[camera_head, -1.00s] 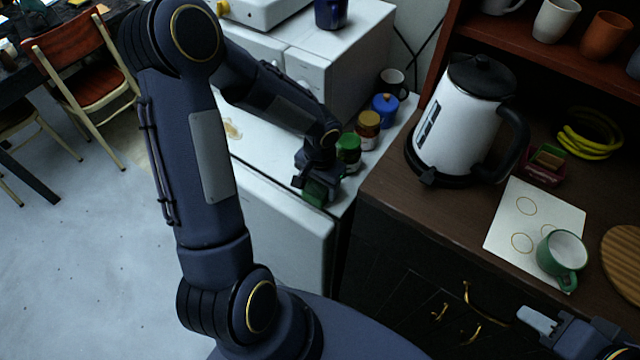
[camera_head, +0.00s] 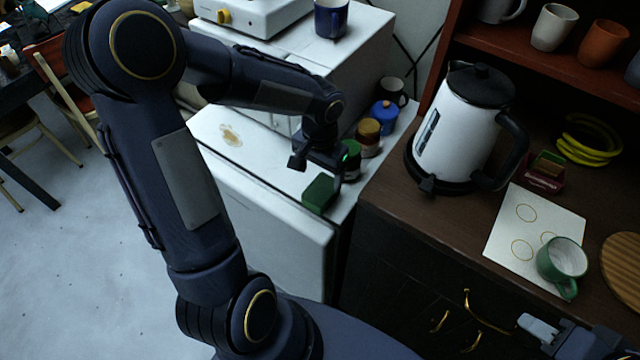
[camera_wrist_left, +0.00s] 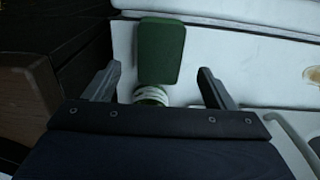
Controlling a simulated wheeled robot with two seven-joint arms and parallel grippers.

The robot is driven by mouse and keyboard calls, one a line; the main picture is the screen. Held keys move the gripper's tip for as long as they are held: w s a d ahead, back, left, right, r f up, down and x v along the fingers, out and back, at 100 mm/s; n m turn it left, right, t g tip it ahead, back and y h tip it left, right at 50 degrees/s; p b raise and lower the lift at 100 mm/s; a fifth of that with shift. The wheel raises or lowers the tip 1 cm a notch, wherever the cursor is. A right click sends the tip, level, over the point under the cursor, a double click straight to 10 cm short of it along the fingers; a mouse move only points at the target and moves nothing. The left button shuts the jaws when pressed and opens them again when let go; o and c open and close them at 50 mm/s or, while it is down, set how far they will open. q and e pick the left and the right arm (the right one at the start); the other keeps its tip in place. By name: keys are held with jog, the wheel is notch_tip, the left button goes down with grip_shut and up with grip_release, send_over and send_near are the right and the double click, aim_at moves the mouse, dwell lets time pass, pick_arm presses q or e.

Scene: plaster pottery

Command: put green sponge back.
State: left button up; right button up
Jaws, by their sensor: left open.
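The green sponge (camera_head: 319,193) lies on the white cabinet top, near its front edge. It also shows in the left wrist view (camera_wrist_left: 161,50), beyond the fingers and apart from them. My left gripper (camera_head: 319,172) is open and empty, just above and behind the sponge; its two spread fingers (camera_wrist_left: 158,86) show in the left wrist view. My right gripper (camera_head: 538,326) shows only partly at the lower right, and its jaw state is unclear.
Green-lidded, brown-lidded and blue jars (camera_head: 384,114) line the right side of the white top (camera_head: 225,160). A white kettle (camera_head: 460,135), a dark red holder (camera_head: 544,175) with a green-and-tan item, and a green mug (camera_head: 562,262) stand on the brown counter (camera_head: 400,200).

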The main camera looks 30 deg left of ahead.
aim_at(320, 190)
pick_arm(q)
jog(key=s+r+n+t+h, duration=0.1)
jog(key=s+r+t, duration=0.1)
jog(key=s+r, duration=0.65)
jog(key=s+d+r+n+t+h, duration=0.1)
jog(key=s+d+r+t+h, duration=0.1)
jog(key=s, duration=0.6)
jog(key=shift+d+r+n+t+h, duration=0.35)
jog(key=shift+d+r+t, duration=0.35)
jog(key=shift+d, duration=0.4)
jog(key=shift+f, duration=0.1)
